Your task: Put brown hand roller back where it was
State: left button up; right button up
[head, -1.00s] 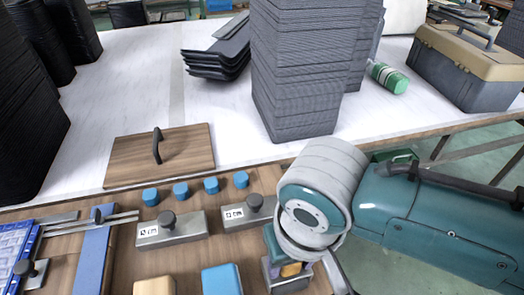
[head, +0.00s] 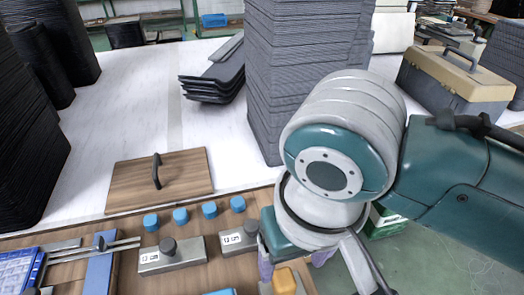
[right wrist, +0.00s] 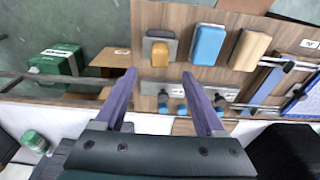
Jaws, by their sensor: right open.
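A small orange-brown piece (right wrist: 160,54) rests on a grey base on the wooden work board (right wrist: 285,58); it may be the brown hand roller, but I cannot tell for sure. It also shows in the head view (head: 286,281), low in the picture beneath my right gripper. My right gripper (right wrist: 160,75) is open with nothing between its purple fingers. In the right wrist view the piece lies just beyond the fingertips, roughly between them. In the head view my right wrist and forearm hide part of the board. My left gripper is not in view.
A blue block (right wrist: 208,45) and a tan block (right wrist: 250,50) sit beside the piece. Grey blocks with knobs (head: 172,257) and blue cylinders (head: 180,216) stand nearby. A handled wooden panel (head: 128,185) and tall dark tray stacks (head: 292,65) stand behind on the white table.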

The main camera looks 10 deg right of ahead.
jog(key=s+r+n+t+y, duration=0.1)
jog(key=s+r+y, duration=0.15)
jog(key=s, duration=0.35)
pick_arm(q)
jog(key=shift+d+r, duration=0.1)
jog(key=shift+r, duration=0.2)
pick_arm(e)
jog(key=s+d+r+t+h, duration=0.1)
jog(key=s+d+r+h, duration=0.1)
jog(key=s+d, duration=0.3)
jog(key=d+r, duration=0.1)
jog(key=d, duration=0.3)
jog(key=shift+d+n, duration=0.2)
jog(key=shift+n, duration=0.1)
jog(key=shift+s, duration=0.15)
